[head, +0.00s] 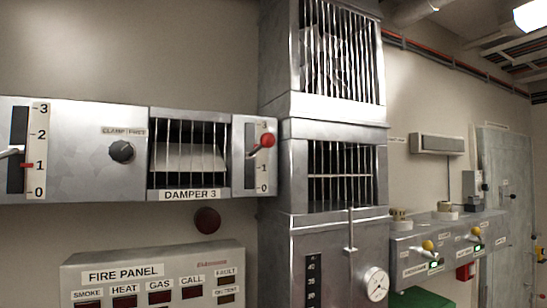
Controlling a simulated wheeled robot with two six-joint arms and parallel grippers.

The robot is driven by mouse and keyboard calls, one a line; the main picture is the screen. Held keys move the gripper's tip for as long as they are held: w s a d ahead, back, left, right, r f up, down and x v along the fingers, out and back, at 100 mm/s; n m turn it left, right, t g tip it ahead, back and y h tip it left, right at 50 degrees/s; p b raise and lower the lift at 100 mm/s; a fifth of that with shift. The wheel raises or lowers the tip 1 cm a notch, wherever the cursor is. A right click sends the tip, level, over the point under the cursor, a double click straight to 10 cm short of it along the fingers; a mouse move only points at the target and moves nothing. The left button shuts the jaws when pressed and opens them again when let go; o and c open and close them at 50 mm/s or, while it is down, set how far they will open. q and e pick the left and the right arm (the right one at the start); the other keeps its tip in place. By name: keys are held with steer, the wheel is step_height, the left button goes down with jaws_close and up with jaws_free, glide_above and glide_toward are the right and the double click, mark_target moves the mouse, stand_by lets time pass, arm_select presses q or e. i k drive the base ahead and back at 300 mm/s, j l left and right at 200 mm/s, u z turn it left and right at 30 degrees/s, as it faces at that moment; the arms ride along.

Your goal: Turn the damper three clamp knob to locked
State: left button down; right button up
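The clamp knob (122,151) is a small dark round knob on the grey metal damper panel (75,150) at the left of the head view. A label (124,131) just above it appears to read "CLAMP FREE". Its pointer direction is too small to tell. To its right is a barred window with a pale flap (188,158) behind the bars, over a "DAMPER 3" label (190,195). Right of that, a lever with a red ball (267,140) stands at a 0 to 3 scale. Neither of my grippers is in view.
A fire panel (150,260) is below the damper panel, with a dark red round disc (207,220) above it. A tall metal duct (330,110) with barred openings and a gauge (375,283) stands right of centre. A box with yellow-knobbed levers (450,245) is farther right.

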mark_target(121, 152)
steer(key=u, duration=1.95)
